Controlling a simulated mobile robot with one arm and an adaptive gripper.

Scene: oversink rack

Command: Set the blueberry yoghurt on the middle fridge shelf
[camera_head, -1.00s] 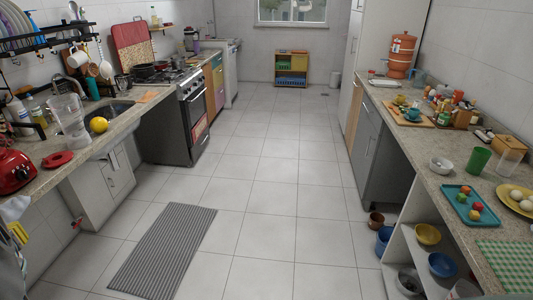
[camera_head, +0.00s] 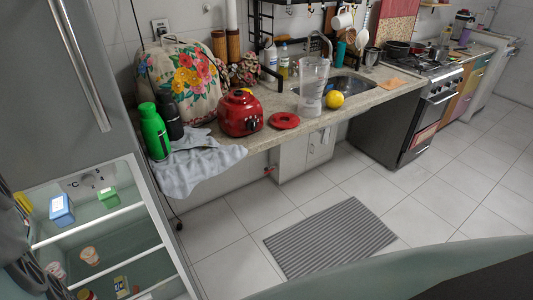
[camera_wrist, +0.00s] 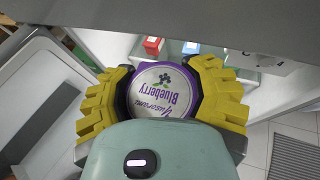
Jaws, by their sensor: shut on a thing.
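My gripper (camera_wrist: 165,95) is shut on the blueberry yoghurt (camera_wrist: 160,88), a round purple tub with a silver printed lid. The yellow fingers press its two sides, and the lid faces the wrist camera. In the head view only a bit of yellow finger shows at the left edge; the tub cannot be made out there. The fridge (camera_head: 85,70) stands open at the left. Its upper visible shelf (camera_head: 88,224) holds a blue-and-white carton (camera_head: 61,209) and a green tub (camera_head: 107,197). The shelf below (camera_head: 125,258) holds a small pinkish cup (camera_head: 89,256).
More small items stand lower in the fridge, including a carton (camera_head: 121,287). A counter (camera_head: 262,135) right of the fridge holds a green bottle (camera_head: 154,131), a grey cloth (camera_head: 195,165) and a red appliance (camera_head: 240,113). A striped mat (camera_head: 330,238) lies on the floor.

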